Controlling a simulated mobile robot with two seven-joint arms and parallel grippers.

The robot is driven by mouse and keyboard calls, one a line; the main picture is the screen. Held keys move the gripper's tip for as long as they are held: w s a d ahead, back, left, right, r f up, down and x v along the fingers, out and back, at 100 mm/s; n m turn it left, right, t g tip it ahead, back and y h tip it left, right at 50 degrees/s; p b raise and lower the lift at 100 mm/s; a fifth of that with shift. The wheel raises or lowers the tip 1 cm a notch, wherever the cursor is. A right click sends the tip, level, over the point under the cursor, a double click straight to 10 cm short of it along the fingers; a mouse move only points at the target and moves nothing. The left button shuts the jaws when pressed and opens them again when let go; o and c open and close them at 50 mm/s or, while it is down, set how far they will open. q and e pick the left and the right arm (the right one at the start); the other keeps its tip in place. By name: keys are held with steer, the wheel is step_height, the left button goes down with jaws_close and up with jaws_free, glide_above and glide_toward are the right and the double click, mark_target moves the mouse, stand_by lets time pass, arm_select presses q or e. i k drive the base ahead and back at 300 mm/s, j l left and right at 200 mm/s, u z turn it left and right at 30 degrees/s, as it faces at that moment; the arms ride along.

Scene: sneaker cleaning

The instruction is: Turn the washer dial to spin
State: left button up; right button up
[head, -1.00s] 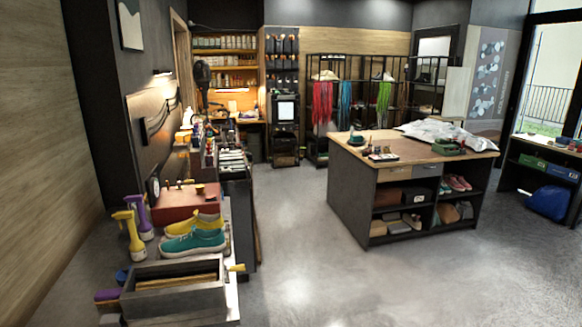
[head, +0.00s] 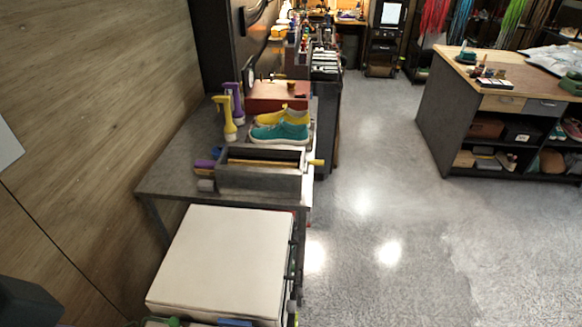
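A white, flat-topped box-shaped unit (head: 222,258) stands at the bottom of the head view, in front of the grey table. It may be the washer, but I see mostly its top. Its right side is seen at a steep angle, with small dark and coloured details I cannot make out. No dial can be told in this view. Neither of my grippers is in view.
The grey table (head: 167,178) holds a grey bin (head: 262,182), a teal and yellow sneaker (head: 282,130), yellow (head: 228,120) and purple spray bottles, and a red box (head: 275,96). Open floor (head: 400,240) lies to the right, before a dark shelved island (head: 440,130).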

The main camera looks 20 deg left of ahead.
mark_target(291, 306)
steer(key=k+l+u, duration=0.25)
steer(key=l+u, duration=0.15)
steer(key=k+l+u, duration=0.3)
steer(key=u, duration=0.15)
steer(key=i+l+u, duration=0.25)
steer(key=i+l, duration=0.3)
steer(key=i+l+u, duration=0.15)
steer(key=l, duration=0.15)
steer(key=i+l+u, duration=0.1)
steer(key=l, duration=0.2)
steer(key=i+l+u, duration=0.15)
steer(key=l, duration=0.15)
steer(key=l+u, duration=0.1)
steer(key=l, duration=0.25)
steer(key=i, duration=0.05)
